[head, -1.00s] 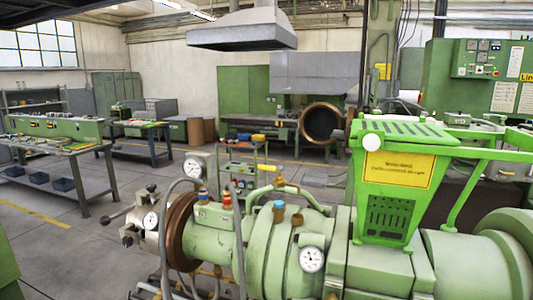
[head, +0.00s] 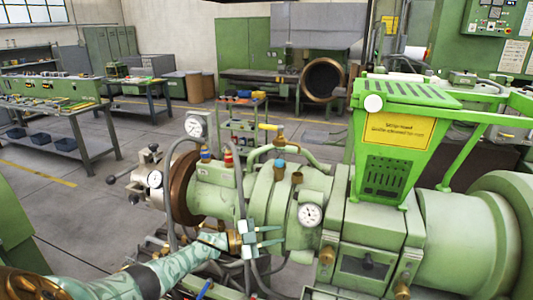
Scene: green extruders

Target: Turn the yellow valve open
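The yellow valve (head: 269,127) is a small yellow lever lying roughly sideways on a brass fitting. It sits on the curved green pipe on top of the green extruder (head: 262,200). My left gripper (head: 277,235) reaches in from the lower left, in front of the extruder barrel and well below the valve in the picture. Its two pale fingers point right and are apart, with nothing seen between them. My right gripper is not in view.
Grey hoses (head: 240,190) rise close beside my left gripper. A dial gauge (head: 310,215) is on the barrel to its right, and another gauge (head: 195,126) stands up behind. A bright green hopper (head: 390,145) with a yellow sign stands right of the valve.

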